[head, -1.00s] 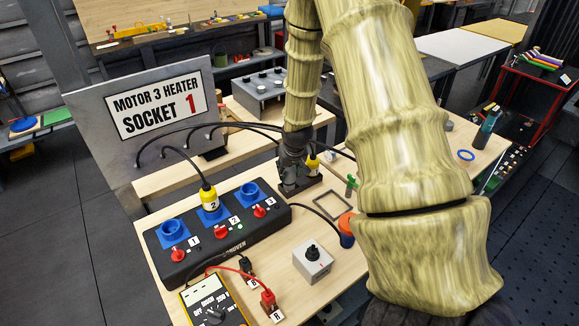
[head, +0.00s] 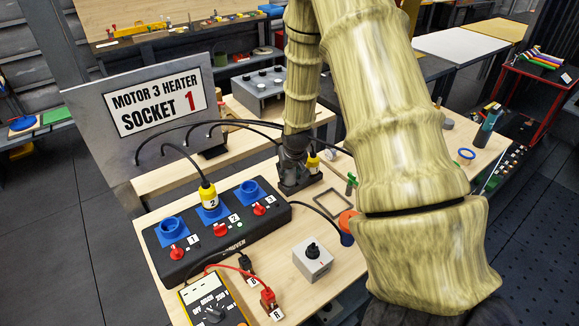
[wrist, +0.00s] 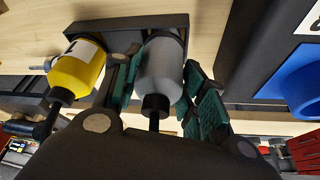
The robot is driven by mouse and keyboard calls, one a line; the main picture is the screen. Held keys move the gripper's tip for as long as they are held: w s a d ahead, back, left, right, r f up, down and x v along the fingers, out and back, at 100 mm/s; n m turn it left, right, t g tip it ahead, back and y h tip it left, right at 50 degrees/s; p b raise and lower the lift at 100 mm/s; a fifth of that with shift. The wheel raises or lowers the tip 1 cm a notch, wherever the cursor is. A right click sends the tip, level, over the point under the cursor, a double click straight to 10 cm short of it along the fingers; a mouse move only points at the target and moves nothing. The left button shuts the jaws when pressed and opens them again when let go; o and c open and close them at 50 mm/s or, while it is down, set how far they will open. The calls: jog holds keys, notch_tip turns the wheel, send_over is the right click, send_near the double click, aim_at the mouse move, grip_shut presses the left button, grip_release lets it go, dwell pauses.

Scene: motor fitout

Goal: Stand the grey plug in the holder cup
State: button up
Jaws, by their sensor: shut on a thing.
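The grey plug (wrist: 161,68) is between the green finger pads of my gripper (wrist: 160,95) in the wrist view, with its black cable end toward the camera. Its far end meets a dark holder (wrist: 100,25); I cannot tell how far it is seated. A yellow plug (wrist: 78,68) with a white label is beside it at the same holder. In the head view my gripper (head: 293,165) is over the dark holder (head: 305,184), with the yellow plug (head: 313,161) just right of it. The grey plug is hidden there by the gripper.
A black socket box (head: 236,240) with blue sockets and red knobs is in front-left, with a yellow plug (head: 208,197) in its middle socket. A grey switch box (head: 312,262), a yellow meter (head: 205,300) and a blue-orange cup (head: 347,224) are near. Black cables arc behind.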

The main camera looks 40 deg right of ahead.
jog(key=shift+f, duration=0.2)
jog(key=o, duration=1.2)
jog(key=shift+r, duration=0.1)
jog(key=shift+v, duration=5.95)
